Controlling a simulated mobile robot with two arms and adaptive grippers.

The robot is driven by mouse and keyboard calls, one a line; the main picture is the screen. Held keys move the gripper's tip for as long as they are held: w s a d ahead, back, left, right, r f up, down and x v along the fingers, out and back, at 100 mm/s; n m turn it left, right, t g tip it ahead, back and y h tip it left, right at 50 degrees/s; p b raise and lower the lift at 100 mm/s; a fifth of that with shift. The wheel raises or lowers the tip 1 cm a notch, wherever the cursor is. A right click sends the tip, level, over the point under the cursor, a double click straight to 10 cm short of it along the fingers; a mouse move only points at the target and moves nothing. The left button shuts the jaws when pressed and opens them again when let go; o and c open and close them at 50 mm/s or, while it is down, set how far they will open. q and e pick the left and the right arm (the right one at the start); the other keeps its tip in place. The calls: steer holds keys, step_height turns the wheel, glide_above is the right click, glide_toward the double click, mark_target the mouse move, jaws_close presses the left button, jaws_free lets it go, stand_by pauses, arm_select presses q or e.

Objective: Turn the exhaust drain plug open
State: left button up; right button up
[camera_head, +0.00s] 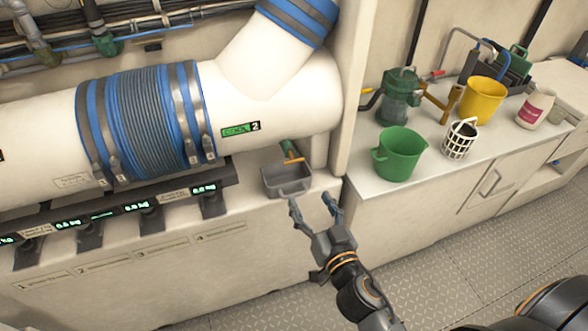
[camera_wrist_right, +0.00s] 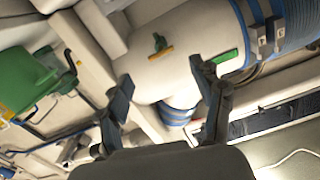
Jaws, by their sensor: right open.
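The drain plug (camera_head: 290,152) is a small green fitting with an orange bar handle, low on the white exhaust pipe (camera_head: 290,95). In the right wrist view the plug (camera_wrist_right: 160,47) shows ahead, between the two fingers, with its orange bar beside the green part. My right gripper (camera_head: 312,204) is open and empty, in front of and below the plug, with clear space between them. In the wrist view my right gripper (camera_wrist_right: 161,75) has its fingers spread wide. My left gripper is out of view.
A grey tray (camera_head: 288,182) sits just below the plug. Blue-banded hose (camera_head: 150,115) covers the pipe at left, above a row of small lit displays (camera_head: 138,207). A counter at right holds a green bucket (camera_head: 400,155), a yellow bucket (camera_head: 482,101) and a white basket (camera_head: 460,139).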

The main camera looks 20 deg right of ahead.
steer(key=r, duration=0.1)
steer(key=p, duration=0.2)
glide_toward(293, 157)
steer(key=w, duration=0.6)
steer(key=w+p, duration=0.1)
steer(key=w, duration=0.2)
steer(key=shift+a+f, duration=0.15)
steer(key=shift+f, duration=0.25)
steer(key=shift+w+f, duration=0.1)
steer(key=shift+w, duration=0.45)
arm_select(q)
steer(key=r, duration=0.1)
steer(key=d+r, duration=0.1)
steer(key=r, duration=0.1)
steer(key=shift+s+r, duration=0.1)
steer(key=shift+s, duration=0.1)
arm_select(e)
steer(key=c, duration=0.9)
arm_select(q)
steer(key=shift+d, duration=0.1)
arm_select(e)
steer(key=shift+c, duration=0.2)
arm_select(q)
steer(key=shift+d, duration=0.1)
